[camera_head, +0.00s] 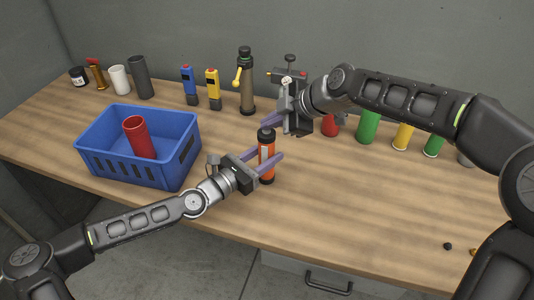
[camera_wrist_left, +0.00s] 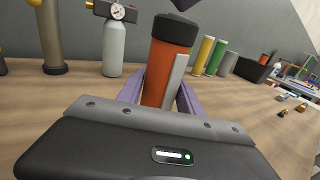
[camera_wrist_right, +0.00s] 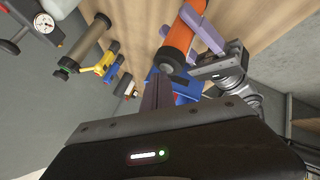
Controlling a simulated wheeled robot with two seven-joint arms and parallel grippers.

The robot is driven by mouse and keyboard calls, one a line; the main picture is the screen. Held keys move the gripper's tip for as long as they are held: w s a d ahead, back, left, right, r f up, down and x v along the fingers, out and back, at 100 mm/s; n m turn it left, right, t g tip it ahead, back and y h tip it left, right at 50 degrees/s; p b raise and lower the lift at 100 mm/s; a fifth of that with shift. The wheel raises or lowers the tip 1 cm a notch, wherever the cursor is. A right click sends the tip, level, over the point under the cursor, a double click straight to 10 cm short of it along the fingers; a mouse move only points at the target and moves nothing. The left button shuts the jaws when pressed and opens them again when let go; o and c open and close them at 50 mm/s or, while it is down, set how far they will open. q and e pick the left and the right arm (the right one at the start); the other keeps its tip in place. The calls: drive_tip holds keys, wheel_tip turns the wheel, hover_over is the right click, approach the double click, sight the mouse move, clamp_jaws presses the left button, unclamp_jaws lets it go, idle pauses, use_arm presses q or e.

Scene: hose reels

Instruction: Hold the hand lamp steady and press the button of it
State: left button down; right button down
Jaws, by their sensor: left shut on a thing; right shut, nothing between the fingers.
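The hand lamp is an orange cylinder with a black cap and base (camera_head: 266,152), upright on the workbench in the head view. It also shows in the left wrist view (camera_wrist_left: 157,72), with a pale strip along its side. My left gripper (camera_head: 266,160) is shut around the lamp's body from the left. My right gripper (camera_head: 270,123) is shut and empty, its fingertips close to the lamp's black cap. I cannot make out the lamp's button.
A blue crate (camera_head: 116,170) with a red cylinder (camera_head: 138,138) stands left. Blue (camera_head: 189,86) and yellow (camera_head: 212,90) handheld devices and a tall lamp-like cylinder (camera_head: 247,90) stand behind. Green and yellow cylinders line the back right. The bench's front right is mostly clear.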

sight(270, 133)
drive_tip(key=shift+r, duration=0.55)
wheel_tip(270, 133, up, 6)
idle(0.7)
use_arm(q)
drive_tip(key=c, duration=0.7)
unclamp_jaws()
drive_tip(key=v, duration=1.2)
